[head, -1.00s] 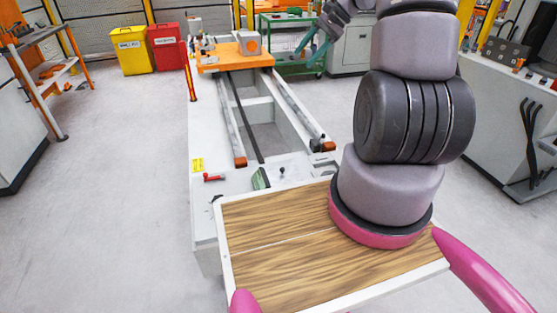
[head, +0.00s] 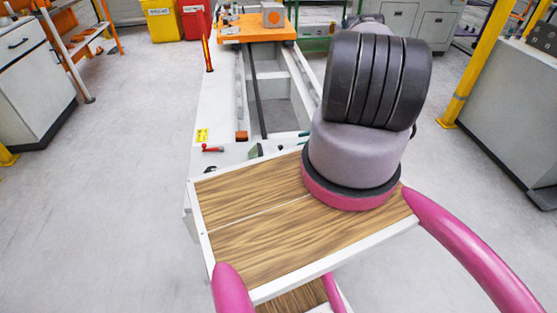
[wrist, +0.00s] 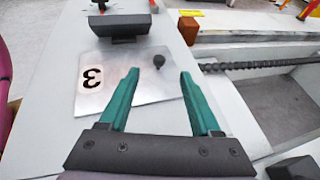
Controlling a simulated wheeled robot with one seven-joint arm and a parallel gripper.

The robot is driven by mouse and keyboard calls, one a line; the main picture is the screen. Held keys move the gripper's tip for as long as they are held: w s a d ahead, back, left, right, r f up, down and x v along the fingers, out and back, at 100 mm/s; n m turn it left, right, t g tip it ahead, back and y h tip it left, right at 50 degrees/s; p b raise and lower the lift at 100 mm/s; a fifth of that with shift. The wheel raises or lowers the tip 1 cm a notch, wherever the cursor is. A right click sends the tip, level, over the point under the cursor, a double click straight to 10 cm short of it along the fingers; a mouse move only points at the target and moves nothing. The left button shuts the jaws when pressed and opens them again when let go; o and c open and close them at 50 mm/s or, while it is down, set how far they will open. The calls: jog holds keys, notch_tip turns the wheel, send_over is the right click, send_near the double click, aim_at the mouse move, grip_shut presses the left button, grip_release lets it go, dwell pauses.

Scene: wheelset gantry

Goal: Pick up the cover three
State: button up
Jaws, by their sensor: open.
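Cover three is a flat metal plate (wrist: 147,93) with a black "3" on a pale label (wrist: 91,77) and a small dark knob (wrist: 158,61) standing on it. It lies on the light grey bench top in the wrist view. My gripper (wrist: 158,73) is open, its two teal fingers pointing towards the plate, with the knob showing between and just beyond the tips. Nothing is between the fingers that I can see as gripped; the height above the plate is hard to judge. In the head view my arm hides the gripper, and I cannot make out the cover.
A dark block-like handle (wrist: 120,26) stands beyond the plate. A recess with a dark threaded rod (wrist: 260,62) lies to the right. In the head view the long gantry bed (head: 222,110) carries an orange carriage (head: 257,31) at its far end.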

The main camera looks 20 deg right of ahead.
aim_at(281, 146)
jog(key=x, duration=0.3)
jog(key=f+x, duration=0.1)
jog(key=x, duration=0.1)
jog(key=shift+s+a+f, duration=0.1)
jog(key=shift+s+a, duration=0.05)
jog(key=shift+s, duration=0.1)
jog(key=shift+x, duration=2.9)
jog(key=shift+w, duration=0.2)
grip_shut()
